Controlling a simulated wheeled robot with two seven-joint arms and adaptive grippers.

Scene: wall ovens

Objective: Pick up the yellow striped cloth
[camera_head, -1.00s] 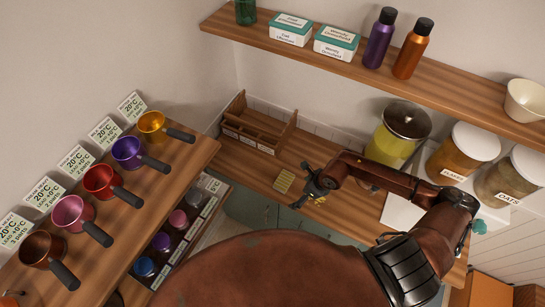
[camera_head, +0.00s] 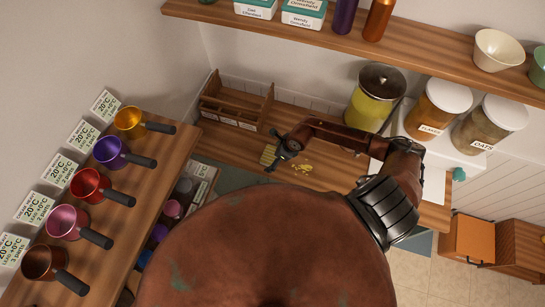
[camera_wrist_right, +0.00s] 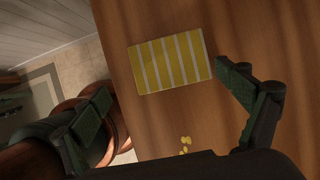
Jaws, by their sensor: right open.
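The yellow striped cloth (camera_head: 268,155) lies flat on the wooden counter in the head view. In the right wrist view the cloth (camera_wrist_right: 171,66) is a yellow rectangle with pale stripes, fully visible. My right gripper (camera_head: 279,151) is over the cloth's right side in the head view and hides part of it. In the right wrist view my right gripper (camera_wrist_right: 163,80) is open and empty, its fingers spread to either side with the cloth ahead between them. I cannot tell how high it is above the counter. My left gripper is not in view.
Small yellow bits (camera_head: 303,168) lie on the counter (camera_head: 328,165) near the gripper. A wooden organizer (camera_head: 236,105) stands behind the cloth. A yellow-filled jar (camera_head: 374,98) stands to the right. A shelf with colored cups (camera_head: 88,185) is at the left. The counter edge is close to the cloth.

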